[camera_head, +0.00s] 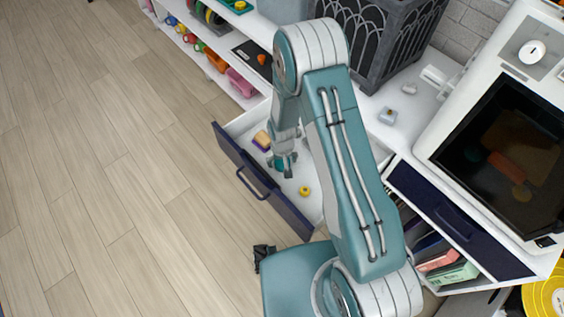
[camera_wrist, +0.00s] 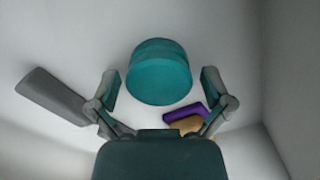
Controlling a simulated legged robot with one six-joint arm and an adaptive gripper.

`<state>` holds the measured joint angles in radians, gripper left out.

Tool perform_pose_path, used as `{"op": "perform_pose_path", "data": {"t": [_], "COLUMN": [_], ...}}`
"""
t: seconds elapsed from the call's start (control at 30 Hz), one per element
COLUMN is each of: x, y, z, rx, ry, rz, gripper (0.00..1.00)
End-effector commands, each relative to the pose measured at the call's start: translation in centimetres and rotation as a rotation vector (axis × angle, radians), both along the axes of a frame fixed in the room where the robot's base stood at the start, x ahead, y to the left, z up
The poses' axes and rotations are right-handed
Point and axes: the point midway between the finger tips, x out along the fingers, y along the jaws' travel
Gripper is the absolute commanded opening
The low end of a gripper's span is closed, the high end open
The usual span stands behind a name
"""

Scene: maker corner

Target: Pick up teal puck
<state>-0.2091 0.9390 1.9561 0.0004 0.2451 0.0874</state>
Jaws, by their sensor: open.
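The teal puck (camera_wrist: 160,74) is a short round cylinder on the white drawer floor, in the middle of the wrist view. My gripper (camera_wrist: 160,88) is open, with one finger on each side of the puck's near part and a gap on both sides. In the head view my gripper (camera_head: 284,165) is down inside the open drawer (camera_head: 236,172), and a bit of teal at its fingers may be the puck or the fingers themselves.
A purple and tan block (camera_wrist: 186,118) lies close by my right finger in the wrist view. A grey bar (camera_wrist: 52,96) lies to the left. A small yellow object (camera_head: 304,190) is also in the drawer. Drawer walls surround my gripper; a shelf (camera_head: 215,75) stands behind.

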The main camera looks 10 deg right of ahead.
Motion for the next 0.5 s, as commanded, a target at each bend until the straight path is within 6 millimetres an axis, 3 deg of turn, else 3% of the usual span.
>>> {"op": "perform_pose_path", "data": {"t": [0.03,0.2,0.23,0.5], "x": [0.0,-0.01,-0.01,-0.05], "y": [0.0,0.0,0.0,-0.01], "z": [0.02,0.03,0.02,-0.08], "rx": [0.0,0.0,0.0,0.0], "ry": [0.0,0.0,0.001,0.003], "rz": [0.0,0.0,0.0,0.0], "gripper": [1.0,0.24,0.17,0.17]}}
